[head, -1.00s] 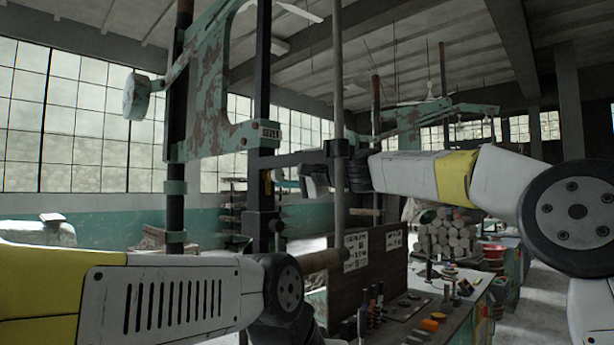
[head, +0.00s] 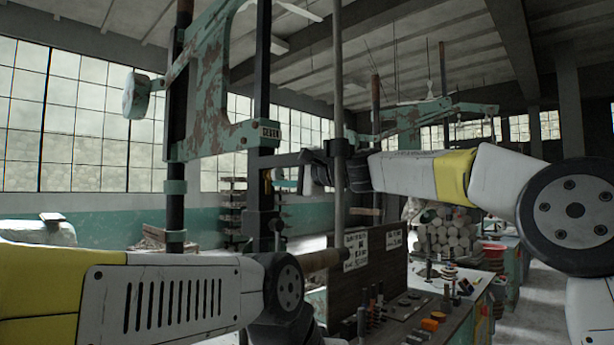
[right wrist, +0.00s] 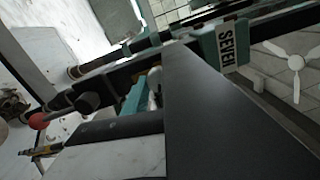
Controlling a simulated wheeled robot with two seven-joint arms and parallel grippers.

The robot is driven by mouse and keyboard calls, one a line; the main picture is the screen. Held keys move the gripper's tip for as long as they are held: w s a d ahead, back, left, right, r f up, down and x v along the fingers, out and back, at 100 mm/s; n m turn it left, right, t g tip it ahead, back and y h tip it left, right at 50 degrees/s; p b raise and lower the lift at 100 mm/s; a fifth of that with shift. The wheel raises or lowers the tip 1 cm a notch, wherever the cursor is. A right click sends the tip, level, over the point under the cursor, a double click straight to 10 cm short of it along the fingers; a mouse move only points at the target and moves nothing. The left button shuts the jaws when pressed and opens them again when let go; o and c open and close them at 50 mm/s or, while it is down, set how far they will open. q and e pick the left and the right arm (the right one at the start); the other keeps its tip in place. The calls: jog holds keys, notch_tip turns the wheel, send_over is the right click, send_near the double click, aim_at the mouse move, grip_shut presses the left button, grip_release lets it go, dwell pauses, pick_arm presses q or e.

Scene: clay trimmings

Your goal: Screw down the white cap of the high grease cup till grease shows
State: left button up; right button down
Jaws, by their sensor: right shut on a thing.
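In the head view my right gripper (head: 280,164) is raised in front of the dark upright post (head: 263,90), below the small label plate (head: 266,131). In the right wrist view its dark fingers (right wrist: 160,92) close around a small pale thing, which I take to be the white cap (right wrist: 154,85) of the high grease cup. Most of the cap is hidden by the near finger. The cup body and any grease cannot be made out. My left arm crosses the lower left of the head view; its gripper is not visible.
A thin grey pole (head: 338,100) passes close by my right wrist. The rusty green machine frame (head: 200,110) stands to the left. A bench (head: 455,325) with small tools and a dark notice board (head: 365,270) is below right. A red knob (right wrist: 38,121) shows in the wrist view.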

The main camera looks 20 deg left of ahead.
jog(key=c, duration=1)
grip_release()
jog(key=shift+v, duration=3.95)
jog(key=shift+w, duration=0.1)
